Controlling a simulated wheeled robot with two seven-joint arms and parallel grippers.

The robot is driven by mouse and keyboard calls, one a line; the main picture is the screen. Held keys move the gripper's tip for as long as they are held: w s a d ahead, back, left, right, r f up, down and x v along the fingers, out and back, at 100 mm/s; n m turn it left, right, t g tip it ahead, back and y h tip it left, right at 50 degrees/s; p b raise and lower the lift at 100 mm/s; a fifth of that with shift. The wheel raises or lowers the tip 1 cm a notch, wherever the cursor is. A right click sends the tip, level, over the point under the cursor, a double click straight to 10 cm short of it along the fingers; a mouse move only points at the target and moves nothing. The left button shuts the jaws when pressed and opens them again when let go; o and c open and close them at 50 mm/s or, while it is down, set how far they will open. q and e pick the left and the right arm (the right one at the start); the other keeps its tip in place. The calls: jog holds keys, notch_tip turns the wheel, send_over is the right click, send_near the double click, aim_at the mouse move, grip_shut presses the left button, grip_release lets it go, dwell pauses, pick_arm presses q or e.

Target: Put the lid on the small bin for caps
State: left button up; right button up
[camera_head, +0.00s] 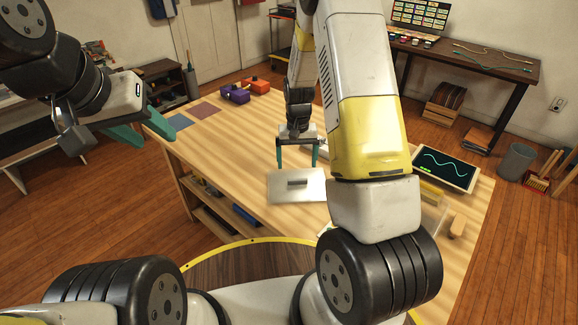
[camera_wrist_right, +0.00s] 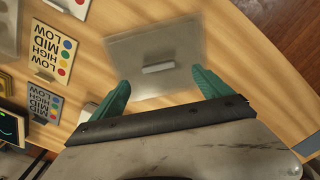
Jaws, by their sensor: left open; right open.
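A flat pale grey lid (camera_head: 312,189) with a dark bar handle (camera_head: 297,183) lies on or just above the wooden bench, near its front edge. In the right wrist view the lid (camera_wrist_right: 135,50) and its bar handle (camera_wrist_right: 158,68) sit ahead of the fingers. My right gripper (camera_head: 297,160) is open, pointing down above the lid, with its fingers on either side of the handle and nothing between them. My left gripper (camera_head: 148,126) is open and empty, at the bench's left end. I cannot clearly make out the small bin for caps; my right arm hides part of the bench.
A tablet with a wave trace (camera_head: 443,168) and a partly hidden clear container (camera_head: 434,212) are on the right. Cards reading LOW, MID, HIGH (camera_wrist_right: 52,52) show in the wrist view. Purple (camera_head: 235,94) and orange (camera_head: 257,86) objects stand at the back. The bench's left middle is clear.

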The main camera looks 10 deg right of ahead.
aim_at(298, 179)
jog(key=f, duration=0.7)
jog(key=shift+w+d+f, duration=0.15)
jog(key=shift+d+f, duration=0.1)
jog(key=shift+f, duration=0.1)
jog(key=c, duration=1.5)
jog(key=shift+r, duration=0.15)
